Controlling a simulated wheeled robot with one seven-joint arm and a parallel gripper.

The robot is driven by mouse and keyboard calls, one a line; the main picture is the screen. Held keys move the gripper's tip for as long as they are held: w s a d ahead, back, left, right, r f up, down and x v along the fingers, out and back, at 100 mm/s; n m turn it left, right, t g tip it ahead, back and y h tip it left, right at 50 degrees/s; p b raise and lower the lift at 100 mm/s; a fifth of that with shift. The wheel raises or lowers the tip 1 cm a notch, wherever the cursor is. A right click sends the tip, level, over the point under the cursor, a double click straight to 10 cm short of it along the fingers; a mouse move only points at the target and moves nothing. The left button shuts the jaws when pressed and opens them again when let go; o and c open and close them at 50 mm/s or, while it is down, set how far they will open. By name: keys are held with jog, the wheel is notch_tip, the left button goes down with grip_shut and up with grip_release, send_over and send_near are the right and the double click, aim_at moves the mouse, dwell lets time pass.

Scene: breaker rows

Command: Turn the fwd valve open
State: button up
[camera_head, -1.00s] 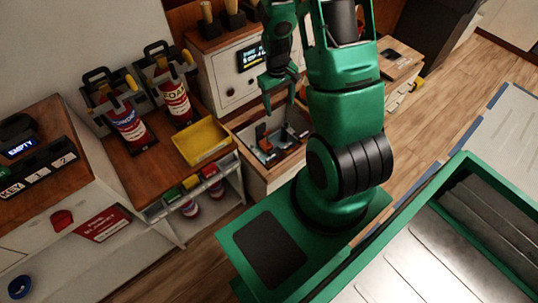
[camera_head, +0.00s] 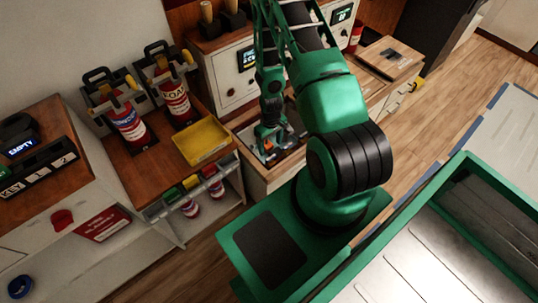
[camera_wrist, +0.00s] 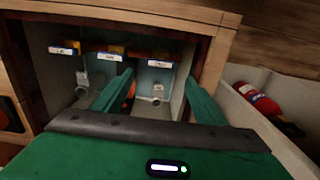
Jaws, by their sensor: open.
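An open recess with small white labels on a crossbar shows in the wrist view, with orange parts (camera_wrist: 113,49) along the bar. The labels are too small to read, so I cannot tell which valve is the fwd one. Two grey pipe fittings hang below, one at left (camera_wrist: 82,82) and one at right (camera_wrist: 158,92). My gripper (camera_wrist: 160,78) is open, its two green fingers reaching into the recess on either side of the right fitting; I cannot tell if they touch anything. In the head view my gripper (camera_head: 268,138) is down over the open drawer-like bay (camera_head: 262,180), hiding much of it.
A yellow tray (camera_head: 203,141) and two red extinguishers, one at left (camera_head: 126,121) and one at right (camera_head: 173,97), stand on the wooden counter at left. A grey panel with a lit display (camera_head: 238,72) is behind my arm. A red cylinder (camera_wrist: 262,103) lies right of the recess in the wrist view.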

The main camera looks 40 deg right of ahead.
aim_at(271, 158)
notch_tip(271, 158, down, 8)
jog(key=shift+r, duration=0.2)
dwell(0.3)
jog(key=c, duration=1.1)
